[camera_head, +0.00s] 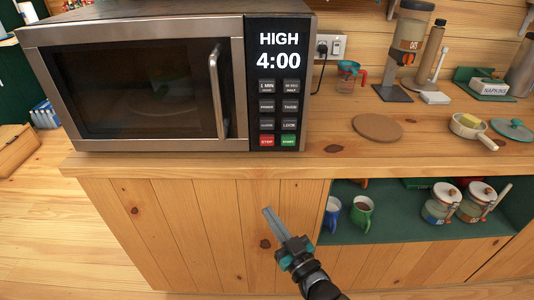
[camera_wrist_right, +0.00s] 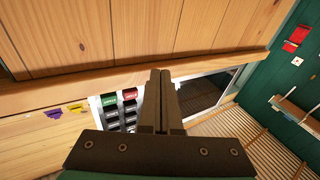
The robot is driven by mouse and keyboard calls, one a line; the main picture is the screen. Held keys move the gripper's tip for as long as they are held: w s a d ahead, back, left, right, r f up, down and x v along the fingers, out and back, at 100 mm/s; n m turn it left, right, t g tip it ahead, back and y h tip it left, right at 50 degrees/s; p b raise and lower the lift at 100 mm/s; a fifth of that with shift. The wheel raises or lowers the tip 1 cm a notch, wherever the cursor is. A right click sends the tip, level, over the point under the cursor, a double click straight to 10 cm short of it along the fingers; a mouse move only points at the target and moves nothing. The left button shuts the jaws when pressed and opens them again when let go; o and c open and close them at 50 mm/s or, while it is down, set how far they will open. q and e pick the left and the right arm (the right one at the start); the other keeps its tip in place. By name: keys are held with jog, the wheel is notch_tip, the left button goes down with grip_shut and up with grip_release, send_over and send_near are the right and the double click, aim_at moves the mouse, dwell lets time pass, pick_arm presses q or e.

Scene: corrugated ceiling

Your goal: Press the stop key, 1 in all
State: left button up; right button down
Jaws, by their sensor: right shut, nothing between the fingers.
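The red stop key (camera_head: 267,141) is at the bottom left of the microwave's black control panel (camera_head: 280,185), no, the panel's keypad. The green start key (camera_head: 289,140) is just right of it. The microwave (camera_head: 130,25) has its door shut, and its display (camera_head: 279,50) reads HIGH 4:00. In the right wrist view the red stop key (camera_wrist_right: 130,94) shows left of the fingers. My right gripper (camera_head: 267,211) is shut and empty, below the counter edge and in front of the wooden cabinet, apart from the keys. It also shows in the right wrist view (camera_wrist_right: 160,73). My left gripper is not in view.
The wooden counter (camera_head: 230,165) juts out between my right gripper and the panel. Right of the microwave are a round cork mat (camera_head: 377,127) and a measuring cup (camera_head: 347,78). Below, an open shelf holds mugs (camera_head: 362,213) and jars (camera_head: 440,205).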

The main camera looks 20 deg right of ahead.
aim_at(267, 141)
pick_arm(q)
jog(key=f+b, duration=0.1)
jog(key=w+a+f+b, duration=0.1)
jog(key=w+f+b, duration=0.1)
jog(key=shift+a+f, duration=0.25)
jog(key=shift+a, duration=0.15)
pick_arm(e)
notch_tip(267, 141, up, 12)
jog(key=t+y, duration=0.1)
jog(key=t, duration=0.4)
jog(key=shift+s+a+r+y, duration=0.15)
jog(key=shift+a+r+y, duration=0.05)
jog(key=shift+a+y, duration=0.2)
jog(key=shift+d, duration=0.1)
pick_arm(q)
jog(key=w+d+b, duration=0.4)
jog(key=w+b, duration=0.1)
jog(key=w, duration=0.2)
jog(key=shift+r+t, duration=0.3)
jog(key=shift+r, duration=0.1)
pick_arm(e)
jog(key=shift+w+d, duration=0.4)
jog(key=shift+w, duration=1)
jog(key=shift+w+d, duration=0.4)
jog(key=shift+w, duration=1.05)
jog(key=shift+w+d, duration=0.4)
jog(key=shift+w, duration=1)
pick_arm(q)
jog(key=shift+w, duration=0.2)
